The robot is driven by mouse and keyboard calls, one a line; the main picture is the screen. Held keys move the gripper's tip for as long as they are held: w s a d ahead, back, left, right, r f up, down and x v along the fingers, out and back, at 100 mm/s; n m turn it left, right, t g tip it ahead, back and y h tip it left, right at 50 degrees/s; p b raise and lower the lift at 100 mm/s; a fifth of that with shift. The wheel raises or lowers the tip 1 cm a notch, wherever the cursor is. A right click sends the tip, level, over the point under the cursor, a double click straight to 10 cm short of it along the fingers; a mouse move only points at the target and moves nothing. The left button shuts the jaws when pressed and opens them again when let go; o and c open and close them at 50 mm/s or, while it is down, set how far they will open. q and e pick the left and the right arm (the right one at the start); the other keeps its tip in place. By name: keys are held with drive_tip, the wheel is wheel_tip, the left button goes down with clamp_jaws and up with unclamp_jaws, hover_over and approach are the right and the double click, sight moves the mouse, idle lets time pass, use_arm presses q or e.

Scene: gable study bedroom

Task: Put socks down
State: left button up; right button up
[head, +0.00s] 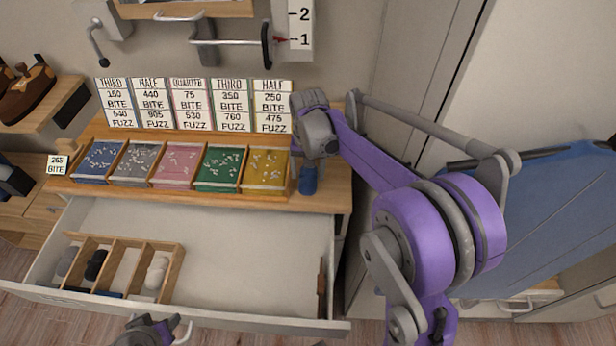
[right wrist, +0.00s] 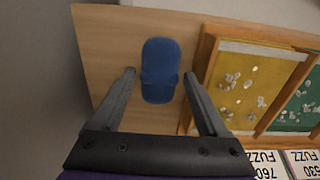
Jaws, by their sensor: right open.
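A rolled blue pair of socks (head: 308,180) lies on the wooden top, right of the yellow tray. It also shows in the right wrist view (right wrist: 160,58). My right gripper (right wrist: 159,76) is open, one finger on each side of the blue socks, with gaps; its height above them is unclear. In the drawer (head: 240,245) is a wooden divider (head: 178,262) with grey socks (head: 68,262), black socks (head: 96,266) and white socks (head: 157,272) in separate compartments. The compartment between black and white looks empty. My left gripper (head: 150,332) is partly cut off at the bottom edge.
Several coloured trays with small bits, the yellow one (head: 265,170) nearest, stand beside the blue socks, below number cards (head: 270,105). The open drawer has wide bare room right of the divider and a brown item (head: 322,288) at its right wall.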

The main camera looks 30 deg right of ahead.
sight(308, 176)
wheel_tip(308, 176, up, 8)
use_arm(q)
drive_tip(key=shift+w+r, duration=0.1)
drive_tip(key=shift+r, duration=0.3)
use_arm(e)
drive_tip(key=s+a+f+n+t, duration=0.1)
drive_tip(key=s+a+f+n, duration=0.1)
drive_tip(key=s, duration=0.5)
drive_tip(key=s+a+f+n+t, duration=0.2)
drive_tip(key=s+a, duration=0.1)
drive_tip(key=s, duration=0.4)
drive_tip(key=s+a+f+n+t, duration=0.2)
drive_tip(key=s+a, duration=0.1)
drive_tip(key=s, duration=0.4)
drive_tip(key=shift+a+f, duration=0.15)
drive_tip(key=shift+f, duration=0.2)
use_arm(q)
drive_tip(key=shift+a, duration=0.1)
